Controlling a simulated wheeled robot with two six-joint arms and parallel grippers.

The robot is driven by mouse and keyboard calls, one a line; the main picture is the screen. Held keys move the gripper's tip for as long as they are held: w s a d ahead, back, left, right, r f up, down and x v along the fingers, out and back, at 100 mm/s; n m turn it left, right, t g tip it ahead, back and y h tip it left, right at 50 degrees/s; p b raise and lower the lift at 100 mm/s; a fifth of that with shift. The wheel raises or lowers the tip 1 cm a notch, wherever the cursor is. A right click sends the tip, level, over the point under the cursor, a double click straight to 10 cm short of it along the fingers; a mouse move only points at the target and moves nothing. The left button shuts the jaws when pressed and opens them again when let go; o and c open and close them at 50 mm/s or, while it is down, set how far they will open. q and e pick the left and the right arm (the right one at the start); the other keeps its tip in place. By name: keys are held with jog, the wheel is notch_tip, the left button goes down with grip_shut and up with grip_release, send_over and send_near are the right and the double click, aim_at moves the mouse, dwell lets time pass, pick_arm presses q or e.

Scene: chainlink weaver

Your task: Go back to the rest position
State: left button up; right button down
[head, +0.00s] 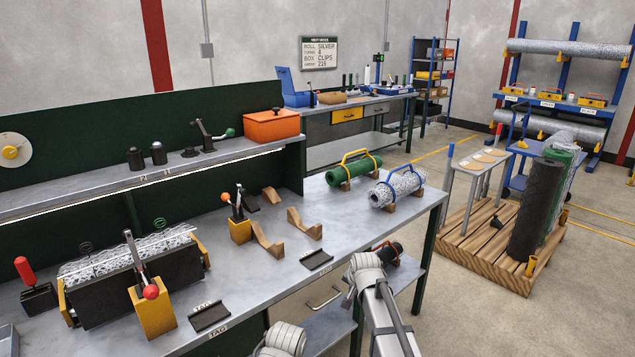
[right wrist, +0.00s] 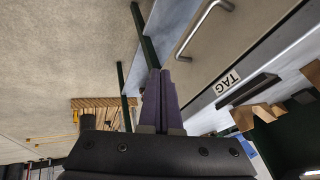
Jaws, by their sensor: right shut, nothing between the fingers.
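My right gripper (right wrist: 160,76) is in the right wrist view with its two dark fingers together and nothing between them. It points past the front side of the workbench, near a drawer handle (right wrist: 200,28) and a TAG label (right wrist: 227,82). In the head view my right arm (head: 382,305) reaches up from the bottom edge, in front of the workbench (head: 240,300); its fingers cannot be made out there. My left gripper is not in view.
The bench carries a wire mesh roll in a black holder (head: 130,275), wooden cradles (head: 268,240), a green roll (head: 353,172) and a silver roll (head: 396,188). An orange box (head: 272,126) stands on the shelf. A wooden pallet (head: 480,245) with upright rolls is at right. Floor between is clear.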

jog(key=s+a+r+n+g+p, duration=0.2)
jog(key=s+n+p, duration=0.1)
jog(key=s, duration=0.8)
jog(key=s+a+r+n+g+h+p, duration=0.1)
jog(key=s+a+r+n+g+p, duration=0.1)
jog(key=s, duration=0.8)
jog(key=s+a+r+n+g+p, duration=0.2)
jog(key=s+n, duration=0.4)
jog(key=s, duration=0.5)
jog(key=shift+s+a+r+g+h+p, duration=0.3)
jog(key=shift+a+r+p, duration=0.2)
jog(key=shift+a+p, duration=0.5)
